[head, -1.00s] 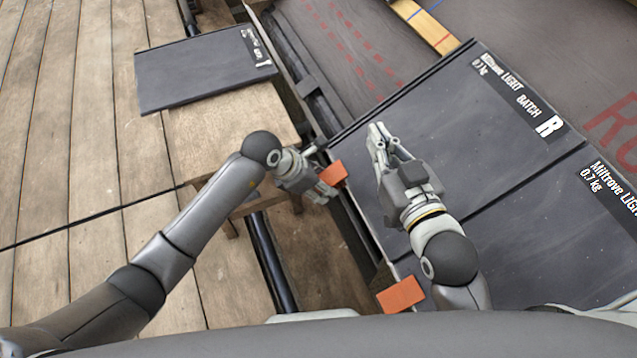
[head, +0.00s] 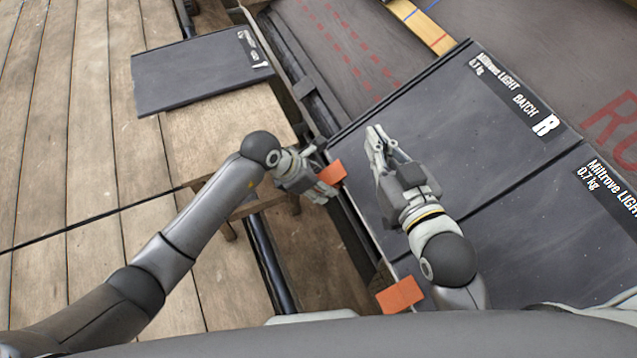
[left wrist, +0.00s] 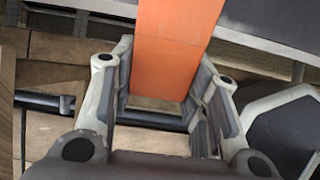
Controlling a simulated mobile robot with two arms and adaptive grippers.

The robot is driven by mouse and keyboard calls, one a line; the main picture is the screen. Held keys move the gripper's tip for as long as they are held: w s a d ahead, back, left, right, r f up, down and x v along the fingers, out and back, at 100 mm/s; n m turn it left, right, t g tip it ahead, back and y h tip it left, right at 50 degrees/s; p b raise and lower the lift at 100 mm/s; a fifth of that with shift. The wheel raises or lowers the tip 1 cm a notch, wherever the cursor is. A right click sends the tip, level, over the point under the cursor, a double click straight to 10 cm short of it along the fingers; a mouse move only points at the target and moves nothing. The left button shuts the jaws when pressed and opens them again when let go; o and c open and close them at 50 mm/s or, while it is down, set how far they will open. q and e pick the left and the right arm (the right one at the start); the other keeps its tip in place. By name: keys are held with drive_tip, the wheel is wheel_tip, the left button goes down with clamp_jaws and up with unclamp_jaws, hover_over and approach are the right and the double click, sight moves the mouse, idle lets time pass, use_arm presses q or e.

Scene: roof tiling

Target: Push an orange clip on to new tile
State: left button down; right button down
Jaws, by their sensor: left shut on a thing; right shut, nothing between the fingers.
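My left gripper (head: 326,188) is shut on an orange clip (head: 332,173), beside the left edge of the tile marked BATCH R (head: 455,125). In the left wrist view the clip (left wrist: 172,45) sticks out between the two fingers, its far end beyond the frame. I cannot tell whether the clip touches the tile edge. My right gripper (head: 376,136) is shut and empty, over the left part of the BATCH R tile; I cannot tell whether it touches it. A second orange clip (head: 400,295) sits at the left edge of the nearer tile (head: 510,240).
A loose dark tile (head: 200,72) lies on a wooden stand (head: 225,130) at the upper left. Plank flooring (head: 70,140) fills the left. A gap with dark rails (head: 270,260) runs between floor and roof. A yellow batten (head: 425,25) lies at the top.

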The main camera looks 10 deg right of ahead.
use_arm(q)
drive_tip(key=shift+w+d+r, duration=0.2)
drive_tip(key=shift+d+r, duration=0.2)
drive_tip(key=shift+d, duration=0.15)
idle(0.4)
drive_tip(key=c, duration=0.7)
unclamp_jaws()
drive_tip(key=shift+c, duration=0.2)
drive_tip(key=shift+f, duration=0.1)
drive_tip(key=shift+s+a, duration=0.1)
